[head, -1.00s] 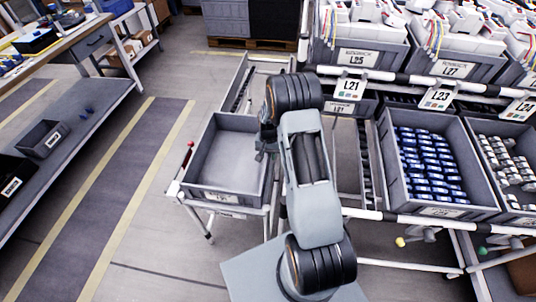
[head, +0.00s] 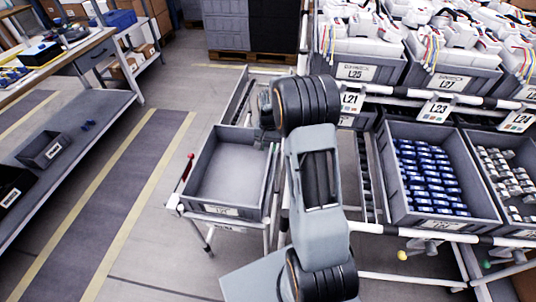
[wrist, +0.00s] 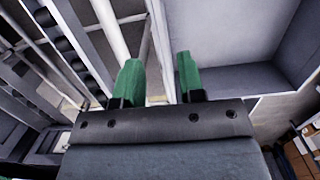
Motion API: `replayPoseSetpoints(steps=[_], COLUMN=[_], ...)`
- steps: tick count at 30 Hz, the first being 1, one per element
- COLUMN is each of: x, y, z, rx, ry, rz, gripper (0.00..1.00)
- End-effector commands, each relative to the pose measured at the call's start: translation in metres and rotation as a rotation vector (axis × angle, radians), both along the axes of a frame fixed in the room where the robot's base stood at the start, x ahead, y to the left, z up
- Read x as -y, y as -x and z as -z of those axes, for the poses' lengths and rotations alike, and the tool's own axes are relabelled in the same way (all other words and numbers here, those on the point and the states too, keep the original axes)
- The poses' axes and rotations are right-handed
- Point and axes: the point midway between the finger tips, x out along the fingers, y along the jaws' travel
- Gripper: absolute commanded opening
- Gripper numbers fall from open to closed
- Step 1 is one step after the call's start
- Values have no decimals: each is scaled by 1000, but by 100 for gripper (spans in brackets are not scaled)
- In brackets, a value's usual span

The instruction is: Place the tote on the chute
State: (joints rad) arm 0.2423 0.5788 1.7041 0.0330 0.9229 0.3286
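An empty grey tote (head: 228,176) sits upright on a low white-tubed frame left of my arm in the head view. Its wall and inside fill the upper right of the wrist view (wrist: 228,45). My gripper (wrist: 158,75) has two green fingers set apart, with a gap between them. The tote's near left side lies just beyond the fingers; I cannot tell whether they touch it. An empty roller lane (head: 366,180), which may be the chute, runs beside my arm under the L21 label.
The rack on the right holds a bin of blue parts (head: 388,190), a bin of grey-white parts (head: 470,170) and upper bins of white parts (head: 350,72). A workbench (head: 90,120) stands at left. The striped floor aisle between is clear.

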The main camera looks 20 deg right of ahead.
Motion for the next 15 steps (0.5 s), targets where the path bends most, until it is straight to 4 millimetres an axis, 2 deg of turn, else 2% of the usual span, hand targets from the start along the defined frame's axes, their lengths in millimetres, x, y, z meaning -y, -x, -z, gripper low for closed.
replayPoseSetpoints(steps=[4, 8, 12, 15], x=[-9, -28, -55, -72], y=[7, 28, 68, 100], z=[-25, -63, -104, -126], rx=[24, 71, 137, 183], ry=[6, 18, 36, 49], rz=[-33, -113, -230, -312], gripper=[36, 36, 36, 36])
